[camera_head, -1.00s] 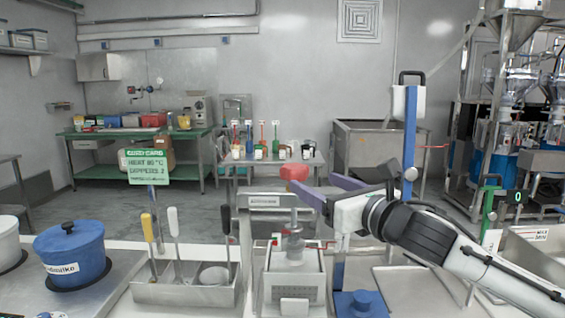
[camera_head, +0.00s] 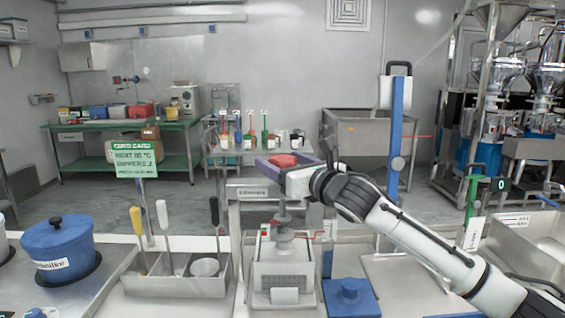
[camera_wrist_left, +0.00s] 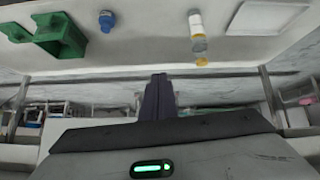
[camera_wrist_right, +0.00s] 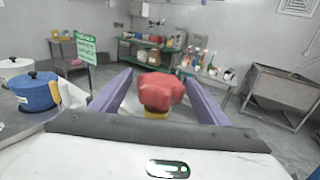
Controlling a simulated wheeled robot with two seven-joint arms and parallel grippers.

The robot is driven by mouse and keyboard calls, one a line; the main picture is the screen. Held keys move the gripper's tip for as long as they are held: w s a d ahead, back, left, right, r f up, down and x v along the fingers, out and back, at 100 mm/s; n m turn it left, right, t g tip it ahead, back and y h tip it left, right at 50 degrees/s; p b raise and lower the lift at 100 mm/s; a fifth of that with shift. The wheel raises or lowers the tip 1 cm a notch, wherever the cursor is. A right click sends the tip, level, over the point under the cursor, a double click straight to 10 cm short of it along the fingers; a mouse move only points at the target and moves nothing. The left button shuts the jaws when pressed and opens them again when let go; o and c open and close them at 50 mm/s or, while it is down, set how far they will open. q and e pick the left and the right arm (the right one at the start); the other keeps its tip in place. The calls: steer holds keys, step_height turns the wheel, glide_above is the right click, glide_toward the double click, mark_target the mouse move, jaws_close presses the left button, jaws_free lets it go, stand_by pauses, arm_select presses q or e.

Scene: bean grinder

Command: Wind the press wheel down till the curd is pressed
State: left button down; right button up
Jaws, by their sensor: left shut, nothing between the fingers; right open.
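The red press wheel (camera_head: 286,160) stands on top of the press. Below it are the grey screw and plate (camera_head: 283,235) and the pale press box (camera_head: 283,278). The curd itself cannot be made out. My right gripper (camera_head: 290,155) is open, with its purple fingers on either side of the wheel. The right wrist view shows the wheel (camera_wrist_right: 160,92) between the two spread fingers, with a gap on each side. My left gripper (camera_wrist_left: 157,95) shows only in the left wrist view, its fingers shut together and empty.
A blue lidded pot (camera_head: 63,250) stands at left. A steel tray (camera_head: 175,285) with upright handled tools is left of the press, a blue block (camera_head: 349,295) right. A tall blue post (camera_head: 396,140) stands behind my right arm. A card sign (camera_head: 136,163) stands at back left.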

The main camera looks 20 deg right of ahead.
steer(key=shift+c, duration=0.6)
steer(key=c, duration=0.9)
steer(key=shift+h, duration=0.3)
steer(key=shift+a+r+m+h+p, duration=0.1)
steer(key=shift+r+m+h+p, duration=0.05)
steer(key=shift+m+h+p, duration=0.5)
steer(key=shift+c, duration=0.2)
steer(key=m+h+p, duration=0.1)
steer(key=m+h, duration=0.1)
steer(key=h, duration=0.1)
steer(key=shift+t+p, duration=0.3)
steer(key=shift+m+h+p, duration=0.3)
steer(key=shift+m+h, duration=0.05)
steer(key=shift+h, duration=0.3)
steer(key=shift+m+g+h+p, duration=0.7)
steer(key=shift+m+h+p, duration=0.75)
steer(key=shift+h, duration=1.05)
